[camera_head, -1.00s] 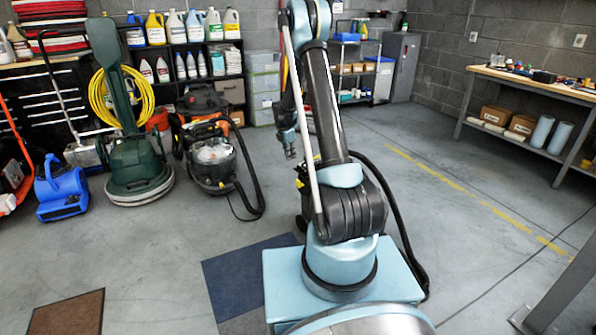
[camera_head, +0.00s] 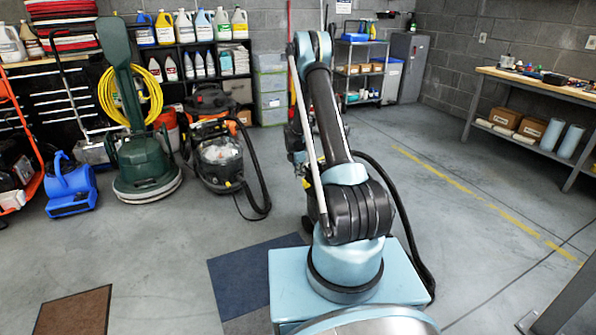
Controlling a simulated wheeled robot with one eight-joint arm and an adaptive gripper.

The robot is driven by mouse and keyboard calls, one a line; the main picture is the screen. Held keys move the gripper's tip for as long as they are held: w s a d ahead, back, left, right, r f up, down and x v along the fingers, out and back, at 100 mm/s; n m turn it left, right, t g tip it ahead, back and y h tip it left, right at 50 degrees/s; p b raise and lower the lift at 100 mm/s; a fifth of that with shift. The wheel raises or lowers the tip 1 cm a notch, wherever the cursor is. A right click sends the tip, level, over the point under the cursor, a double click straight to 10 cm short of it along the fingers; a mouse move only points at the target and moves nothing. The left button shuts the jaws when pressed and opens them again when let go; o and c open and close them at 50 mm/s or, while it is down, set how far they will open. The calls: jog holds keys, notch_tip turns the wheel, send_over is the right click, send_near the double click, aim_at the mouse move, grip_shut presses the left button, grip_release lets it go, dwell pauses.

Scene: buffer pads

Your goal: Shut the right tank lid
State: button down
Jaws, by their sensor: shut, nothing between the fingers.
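I cannot pick out a tank lid for certain in this view. A black and orange machine with a clear dome (camera_head: 218,153) stands on the floor left of my arm, with a black hose at its right side. A second dark machine top (camera_head: 210,100) shows behind it. Whether either carries the right tank lid, I cannot tell. My gripper (camera_head: 299,157) is mostly hidden behind my upper arm. The small part that shows is shut and empty, apart from the machines.
A green floor machine (camera_head: 146,165) with a yellow cord and a blue blower (camera_head: 71,187) stand at left. Shelves of bottles (camera_head: 200,62) line the back wall. A workbench (camera_head: 535,84) is at right.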

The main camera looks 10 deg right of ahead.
jog(key=shift+w+d+r, duration=0.35)
jog(key=shift+d+r, duration=0.2)
jog(key=shift+d, duration=0.2)
jog(key=shift+w+d+r, duration=0.3)
jog(key=shift+d+r, duration=0.25)
jog(key=shift+d, duration=0.2)
jog(key=shift+a+r, duration=0.1)
jog(key=shift+a, duration=0.05)
